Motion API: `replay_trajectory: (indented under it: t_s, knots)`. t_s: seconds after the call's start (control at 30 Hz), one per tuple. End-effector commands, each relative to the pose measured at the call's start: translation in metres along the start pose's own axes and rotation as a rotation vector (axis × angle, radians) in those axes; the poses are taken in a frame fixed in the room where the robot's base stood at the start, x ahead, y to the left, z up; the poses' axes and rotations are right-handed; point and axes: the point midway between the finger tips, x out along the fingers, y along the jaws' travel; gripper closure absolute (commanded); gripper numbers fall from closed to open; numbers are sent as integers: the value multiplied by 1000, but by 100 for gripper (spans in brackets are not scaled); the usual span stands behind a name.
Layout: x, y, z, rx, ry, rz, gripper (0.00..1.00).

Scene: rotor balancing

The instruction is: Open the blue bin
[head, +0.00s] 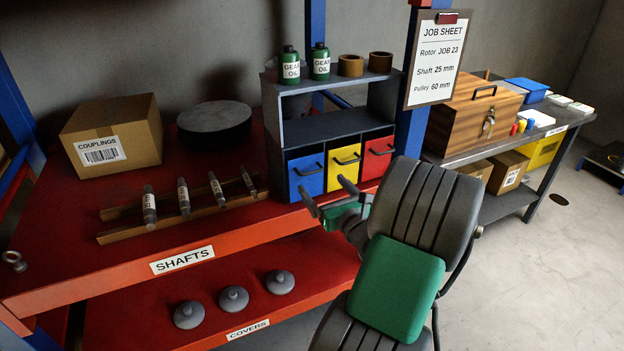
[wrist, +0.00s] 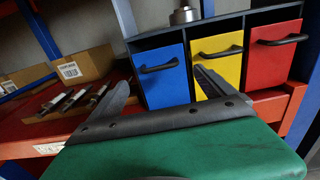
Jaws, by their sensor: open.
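The blue bin (head: 307,173) is the leftmost of three bins in a grey rack on the red shelf. Its front is flush with its neighbours and it looks shut. It has a dark bar handle, seen in the wrist view on the blue bin (wrist: 162,73). My gripper (head: 334,193) is in front of the rack, below and in front of the blue and yellow bins. Its jaws are apart with nothing seen between them. In the wrist view my gripper's fingers (wrist: 160,92) point towards the rack, one left of the blue bin, one overlapping the yellow bin.
The yellow bin (head: 345,164) and red bin (head: 378,156) sit to the right of the blue one. Shafts lie on a wooden rack (head: 232,200) to the left. Gear oil bottles (head: 290,66) stand on top. A job sheet (head: 436,58) hangs on the right post.

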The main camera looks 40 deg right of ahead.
Motion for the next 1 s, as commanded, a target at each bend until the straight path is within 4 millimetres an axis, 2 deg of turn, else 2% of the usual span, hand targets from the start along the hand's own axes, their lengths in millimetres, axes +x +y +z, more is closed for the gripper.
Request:
replay_trajectory:
  t_s: [0.07,0.3,0.43,0.73,1.0]
  knots:
    - [8,-2,3,11,-6,-3,6]
    - [54,1,4,5,-4,2,6]
    - [71,0,3,4,-3,0,6]
    - [76,0,2,3,-2,-1,6]
    - [75,0,2,3,-2,-1,29]
